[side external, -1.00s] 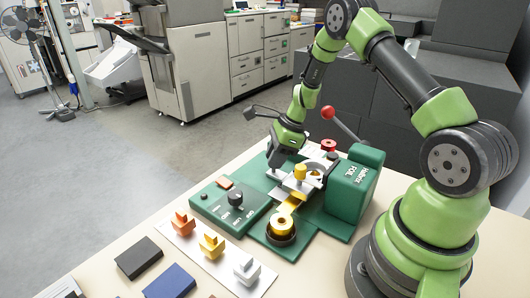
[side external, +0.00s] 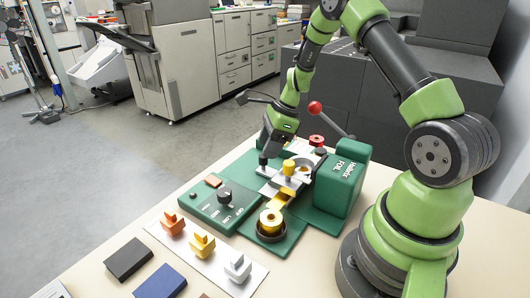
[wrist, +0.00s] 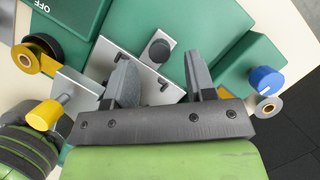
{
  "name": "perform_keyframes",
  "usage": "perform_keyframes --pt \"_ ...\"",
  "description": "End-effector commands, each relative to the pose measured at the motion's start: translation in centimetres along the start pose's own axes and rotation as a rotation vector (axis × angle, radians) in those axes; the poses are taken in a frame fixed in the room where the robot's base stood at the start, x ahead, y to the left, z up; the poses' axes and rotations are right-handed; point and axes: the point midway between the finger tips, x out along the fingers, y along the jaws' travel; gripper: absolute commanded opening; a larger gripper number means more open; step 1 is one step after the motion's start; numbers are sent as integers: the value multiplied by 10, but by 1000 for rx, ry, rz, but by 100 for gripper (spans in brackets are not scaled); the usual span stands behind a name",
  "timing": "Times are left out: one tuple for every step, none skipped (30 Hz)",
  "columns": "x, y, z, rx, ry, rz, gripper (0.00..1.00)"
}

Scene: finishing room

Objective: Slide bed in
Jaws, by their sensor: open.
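The foil press (side external: 341,181) is a green machine on the table, with a silver bed (side external: 268,187) at its left front. In the wrist view the bed (wrist: 125,72) is a silver plate with a black round knob (wrist: 158,50). My gripper (side external: 267,150) is over the bed's outer end. In the wrist view my gripper (wrist: 157,62) is open, its two grey fingers spread to either side of the knob. I see a gap between each finger and the knob. The dark gripper body and fingers hide part of the bed.
A yellow knob (side external: 289,167) and a gold foil roll (side external: 270,219) are on the press. A red-balled lever (side external: 315,107) rises behind. The control box (side external: 218,203) lies left of the bed. Orange, yellow and white blocks (side external: 202,245) stand on a white strip in front.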

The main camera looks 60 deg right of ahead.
Motion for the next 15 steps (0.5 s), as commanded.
perform_keyframes --pt "-12 -1 0 -1 -2 -6 50" --pt "-18 -1 0 0 -2 -6 50" --pt "-27 -1 0 0 -1 -7 50" --pt "-32 -1 0 -1 -1 -5 50" --pt "-38 -1 0 -2 -1 -6 50" --pt "-45 -1 0 0 -1 -5 50" --pt "-50 -1 0 0 0 -6 50" --pt "-53 -1 0 0 -1 -4 50" --pt "-58 -1 0 -2 -1 -4 50" --pt "-61 0 0 -1 -1 -3 50" --pt "-63 0 0 -1 -1 -3 50" --pt "-66 0 0 -2 0 -2 50" --pt "-67 0 0 -2 0 -2 50" --pt "-68 0 0 -1 0 -1 50" --pt "-69 0 0 0 0 -1 50"
